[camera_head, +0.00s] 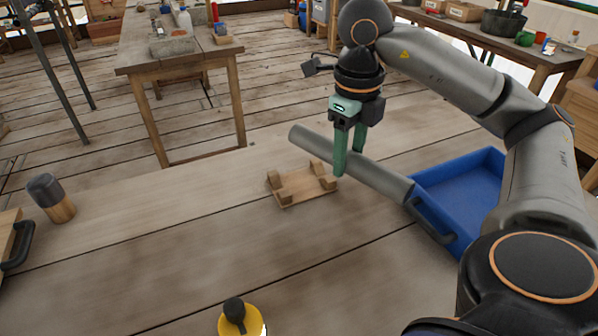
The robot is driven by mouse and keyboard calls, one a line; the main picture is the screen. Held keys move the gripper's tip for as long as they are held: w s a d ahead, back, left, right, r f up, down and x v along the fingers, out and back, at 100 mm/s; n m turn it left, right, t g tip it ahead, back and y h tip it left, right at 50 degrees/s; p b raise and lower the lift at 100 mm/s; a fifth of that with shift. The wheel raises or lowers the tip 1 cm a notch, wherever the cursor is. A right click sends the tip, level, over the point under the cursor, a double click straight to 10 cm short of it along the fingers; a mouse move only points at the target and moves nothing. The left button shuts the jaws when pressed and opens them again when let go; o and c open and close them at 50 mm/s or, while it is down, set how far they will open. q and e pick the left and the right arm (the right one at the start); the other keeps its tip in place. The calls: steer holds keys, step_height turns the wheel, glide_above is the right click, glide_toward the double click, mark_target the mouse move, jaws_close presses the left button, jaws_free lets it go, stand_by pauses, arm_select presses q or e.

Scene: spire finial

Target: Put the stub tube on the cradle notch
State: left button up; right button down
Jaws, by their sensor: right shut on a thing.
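The stub tube (382,182) is a grey cylinder held in my right gripper (347,160). The gripper's green fingers point down and are shut on the tube near its middle. The tube runs from upper left to lower right, over the back right of the wooden cradle (303,187). The cradle is a small board with raised notched blocks at its corners, lying on the table. The tube's left part is behind and above the cradle; whether it touches a block cannot be told. My left gripper is not in view.
A blue tray (462,192) with a dark handle is right of the cradle, under the tube's right end. A dark-topped wooden cylinder (51,198) stands at the left. A yellow round object (242,322) is at the front. The table left of the cradle is clear.

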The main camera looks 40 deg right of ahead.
steer(key=w+f, duration=0.1)
steer(key=w, duration=0.1)
steer(key=w+f, duration=0.1)
steer(key=w, duration=0.2)
steer(key=w+f, duration=0.1)
steer(key=w, duration=0.2)
steer(key=shift+w+d+f, duration=0.1)
steer(key=shift+d+f, duration=0.25)
steer(key=shift+f, duration=0.05)
glide_above(303, 184)
steer(key=s, duration=0.1)
step_height(303, 184, down, 4)
steer(key=shift+a+f, duration=0.15)
steer(key=shift+f, duration=0.1)
steer(key=shift+w+f+b, duration=0.35)
steer(key=shift+f, duration=0.1)
steer(key=shift+w+f, duration=0.1)
steer(key=shift+f, duration=1.5)
steer(key=shift+f+b, duration=0.3)
steer(key=shift+b, duration=0.1)
steer(key=shift+c, duration=1.5)
jaws_free()
